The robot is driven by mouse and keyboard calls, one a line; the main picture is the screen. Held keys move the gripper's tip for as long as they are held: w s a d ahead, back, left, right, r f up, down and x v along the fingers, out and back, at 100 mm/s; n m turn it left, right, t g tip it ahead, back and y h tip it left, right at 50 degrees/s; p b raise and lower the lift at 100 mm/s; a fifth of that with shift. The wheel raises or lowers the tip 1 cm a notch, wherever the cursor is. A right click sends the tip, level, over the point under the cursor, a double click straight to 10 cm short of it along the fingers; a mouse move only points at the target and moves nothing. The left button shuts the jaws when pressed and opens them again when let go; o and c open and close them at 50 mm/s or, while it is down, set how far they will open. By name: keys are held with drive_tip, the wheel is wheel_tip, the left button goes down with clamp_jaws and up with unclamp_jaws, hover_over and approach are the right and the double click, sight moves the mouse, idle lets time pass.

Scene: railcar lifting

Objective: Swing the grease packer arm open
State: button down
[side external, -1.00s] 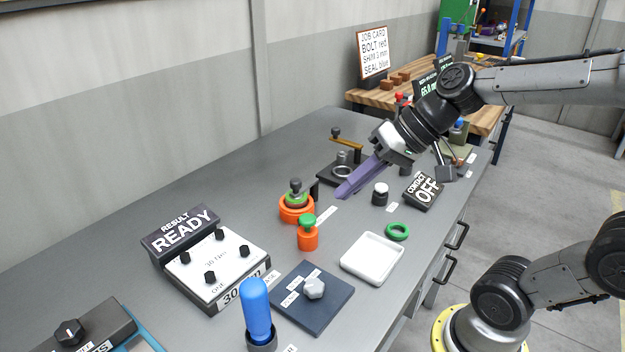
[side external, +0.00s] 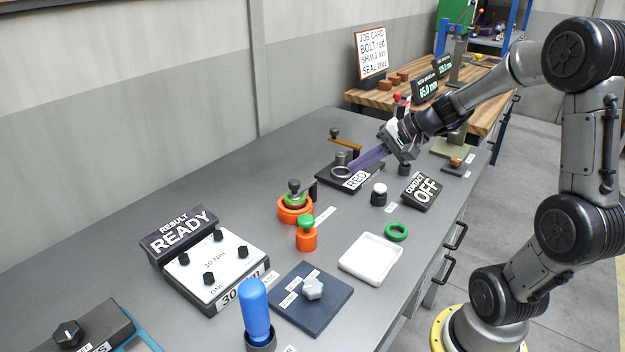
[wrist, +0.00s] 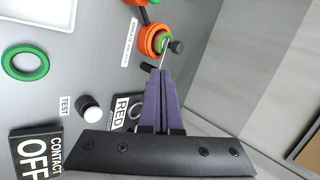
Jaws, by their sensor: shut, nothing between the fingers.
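A larger orange pot (side external: 296,213) with a green ring and a dark knob on top stands mid-bench. A dark upright bracket (side external: 314,189) is beside it and a white label strip (side external: 325,216) lies in front; its print is too small to read surely. The pot also shows in the wrist view (wrist: 147,41), with a rod and dark knob (wrist: 177,46) at it. A brass lever (side external: 347,138) with a dark knob stands behind the RED stand. I cannot tell which is the grease packer arm. My gripper (side external: 354,169) is shut and empty, its purple fingers by the RED stand (side external: 340,183).
A smaller orange pot with a green top (side external: 307,238), a white tray (side external: 370,258), a green ring (side external: 396,231), a white-topped button (side external: 379,195) and the CONTACT OFF box (side external: 422,191) stand nearby. The left back of the bench is clear.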

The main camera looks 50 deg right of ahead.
drive_tip(key=shift+f, duration=0.1)
drive_tip(key=w+r+x, duration=0.1)
drive_tip(key=r+x, duration=0.1)
drive_tip(key=x, duration=1)
drive_tip(key=shift+w+a+f, duration=0.25)
drive_tip(key=shift+w+a, duration=0.15)
drive_tip(key=shift+w, duration=0.3)
drive_tip(key=shift+w+a, duration=0.1)
